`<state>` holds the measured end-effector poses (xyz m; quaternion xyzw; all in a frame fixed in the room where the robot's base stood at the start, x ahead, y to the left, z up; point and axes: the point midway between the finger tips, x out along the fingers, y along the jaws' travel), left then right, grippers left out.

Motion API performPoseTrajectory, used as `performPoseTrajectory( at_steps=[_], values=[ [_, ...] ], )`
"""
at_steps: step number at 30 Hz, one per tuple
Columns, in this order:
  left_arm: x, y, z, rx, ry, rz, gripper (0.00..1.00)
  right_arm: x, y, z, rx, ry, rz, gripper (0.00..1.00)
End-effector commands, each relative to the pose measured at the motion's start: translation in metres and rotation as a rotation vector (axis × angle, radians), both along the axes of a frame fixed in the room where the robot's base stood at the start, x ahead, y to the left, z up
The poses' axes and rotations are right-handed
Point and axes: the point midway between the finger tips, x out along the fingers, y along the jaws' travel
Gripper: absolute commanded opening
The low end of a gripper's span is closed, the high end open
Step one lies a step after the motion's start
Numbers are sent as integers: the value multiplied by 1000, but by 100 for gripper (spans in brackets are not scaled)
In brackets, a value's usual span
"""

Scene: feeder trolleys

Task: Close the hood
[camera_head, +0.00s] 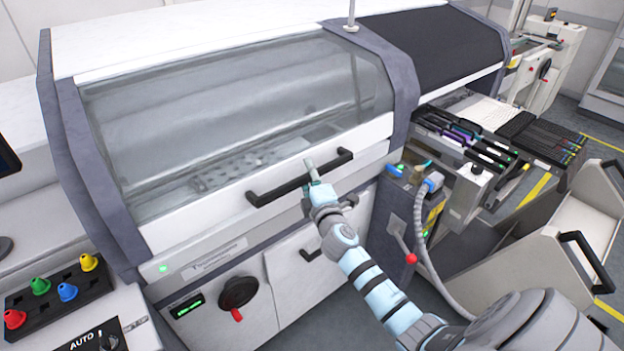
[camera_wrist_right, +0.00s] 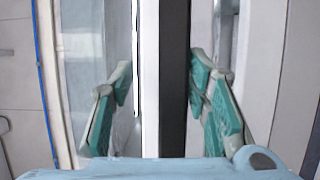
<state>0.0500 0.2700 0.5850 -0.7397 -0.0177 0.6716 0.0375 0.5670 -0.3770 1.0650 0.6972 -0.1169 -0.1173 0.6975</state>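The hood (camera_head: 240,105) is a large clear window in a white and grey frame on the machine. It looks lowered, with its white front edge near the lower cabinet; I cannot tell if it is fully shut. Its black handle (camera_head: 265,193) runs across the front edge. My right gripper (camera_head: 309,183) is at the right half of this handle. My left gripper is not in view.
A cabinet with a black knob (camera_head: 238,292) sits below the hood. Colored buttons (camera_head: 68,291) are at lower left. A grey post with a red-knobbed lever (camera_head: 411,258) and a cable stands right of my right arm. Feeders (camera_head: 465,137) and a white trolley (camera_head: 535,245) are at right.

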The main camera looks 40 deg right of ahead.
Motion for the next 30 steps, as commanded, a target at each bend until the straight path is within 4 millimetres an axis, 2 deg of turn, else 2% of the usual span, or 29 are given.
performPoseTrajectory(
  at_steps=[5,12,15,18,30],
  values=[
    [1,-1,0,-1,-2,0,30,-30,10,-1,0,1,2,42],
    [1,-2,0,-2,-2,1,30,-92,30,-1,2,3,0,42],
    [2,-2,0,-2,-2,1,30,-106,35,-1,3,1,0,42],
    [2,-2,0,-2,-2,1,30,-112,37,0,1,0,-1,42],
    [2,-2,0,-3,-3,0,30,-112,37,0,1,1,-1,42]
  ],
)
